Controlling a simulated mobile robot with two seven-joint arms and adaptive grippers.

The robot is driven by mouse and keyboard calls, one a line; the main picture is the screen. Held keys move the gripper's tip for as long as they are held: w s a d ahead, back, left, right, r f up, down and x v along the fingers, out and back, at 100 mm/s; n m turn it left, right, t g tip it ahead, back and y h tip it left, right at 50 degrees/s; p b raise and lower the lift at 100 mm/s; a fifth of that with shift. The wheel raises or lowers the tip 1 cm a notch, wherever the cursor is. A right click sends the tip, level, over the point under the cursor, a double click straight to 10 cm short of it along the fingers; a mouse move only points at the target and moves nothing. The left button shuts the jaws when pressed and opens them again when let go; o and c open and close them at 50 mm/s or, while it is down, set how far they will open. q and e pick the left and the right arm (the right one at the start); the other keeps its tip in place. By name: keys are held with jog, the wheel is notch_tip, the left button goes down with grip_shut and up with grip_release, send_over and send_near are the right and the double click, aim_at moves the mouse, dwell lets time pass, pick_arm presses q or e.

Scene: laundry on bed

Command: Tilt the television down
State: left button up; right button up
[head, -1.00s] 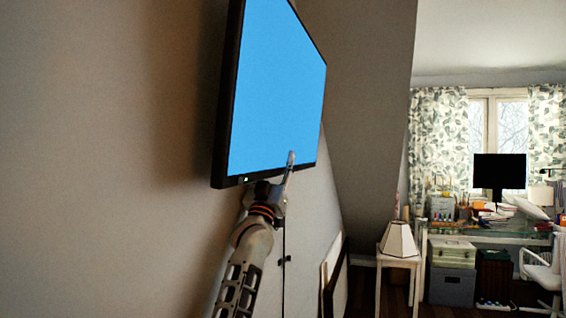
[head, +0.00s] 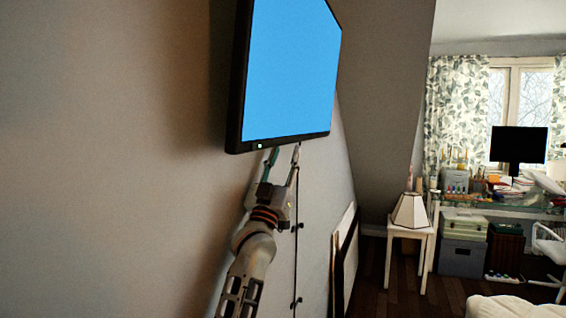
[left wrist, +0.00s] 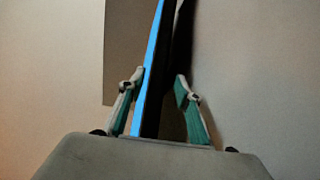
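The television (head: 290,75) with a bright blue screen hangs high on the left wall in the head view, and its top is cut off. My left gripper (head: 283,153) is just below its bottom edge, fingers pointing up and spread apart. In the left wrist view the television (left wrist: 152,75) shows edge-on between the two open fingers of my left gripper (left wrist: 162,88), one on the screen side and one on the back side. I cannot tell whether either finger touches it. My right gripper is not in view.
A thin dark cable (head: 297,250) runs down the wall below the television. Flat panels (head: 344,255) lean against the wall. A small white table with a lamp (head: 410,211) and a cluttered desk (head: 500,205) stand farther back. A pale bed corner (head: 498,307) shows lower right.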

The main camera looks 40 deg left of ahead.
pick_arm(q)
jog(key=shift+v, duration=0.95)
